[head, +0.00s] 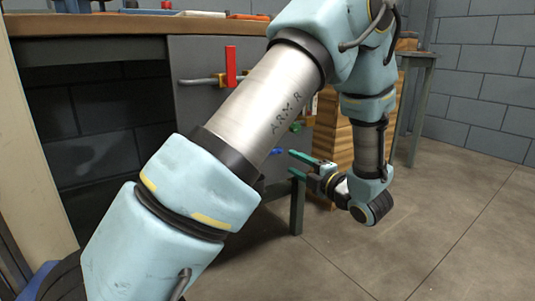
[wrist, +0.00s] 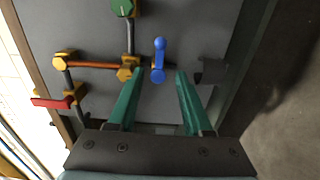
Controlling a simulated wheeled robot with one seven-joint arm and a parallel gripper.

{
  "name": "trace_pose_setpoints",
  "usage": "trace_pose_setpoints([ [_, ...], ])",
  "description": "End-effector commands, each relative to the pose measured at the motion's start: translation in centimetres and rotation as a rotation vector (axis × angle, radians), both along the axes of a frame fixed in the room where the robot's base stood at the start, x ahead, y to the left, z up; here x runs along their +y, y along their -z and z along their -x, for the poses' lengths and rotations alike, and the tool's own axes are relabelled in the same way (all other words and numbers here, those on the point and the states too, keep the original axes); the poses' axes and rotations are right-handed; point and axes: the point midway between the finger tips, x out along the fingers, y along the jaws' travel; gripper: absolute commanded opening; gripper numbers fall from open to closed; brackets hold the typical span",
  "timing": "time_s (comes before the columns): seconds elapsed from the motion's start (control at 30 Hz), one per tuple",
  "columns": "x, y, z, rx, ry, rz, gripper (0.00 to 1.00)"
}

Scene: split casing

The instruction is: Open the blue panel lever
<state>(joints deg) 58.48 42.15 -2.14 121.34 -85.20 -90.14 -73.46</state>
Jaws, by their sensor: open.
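The blue panel lever (wrist: 158,60) is on the grey panel in the wrist view, just beyond the fingertips and roughly between their lines. In the head view only a small blue piece of it (head: 277,151) shows past my arm. My gripper (wrist: 156,74) is open, with its two green fingers apart and nothing between them. In the head view my gripper (head: 299,161) points left toward the panel, close to the blue piece. I cannot tell whether a finger touches the lever.
A red lever (wrist: 52,102) and a green valve handle (wrist: 123,7) sit on pipes with yellow fittings beside the blue lever. A dark bracket (wrist: 212,70) is right of the fingers. The workbench (head: 100,24) stands above; wooden drawers (head: 333,135) are behind my gripper.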

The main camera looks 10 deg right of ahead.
Motion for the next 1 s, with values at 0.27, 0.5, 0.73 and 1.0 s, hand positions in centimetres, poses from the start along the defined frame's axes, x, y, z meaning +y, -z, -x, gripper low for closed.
trace_pose_setpoints([
  [0.27,2.0,0.3,-3.9,-0.001,-0.005,0.002,0.5],
  [0.5,3.7,0.2,-7.6,0.0,-0.003,0.001,0.5],
  [0.73,4.5,0.0,-9.3,0.001,0.0,0.0,0.5],
  [1.0,4.5,0.0,-9.5,0.001,0.0,0.0,0.5],
])
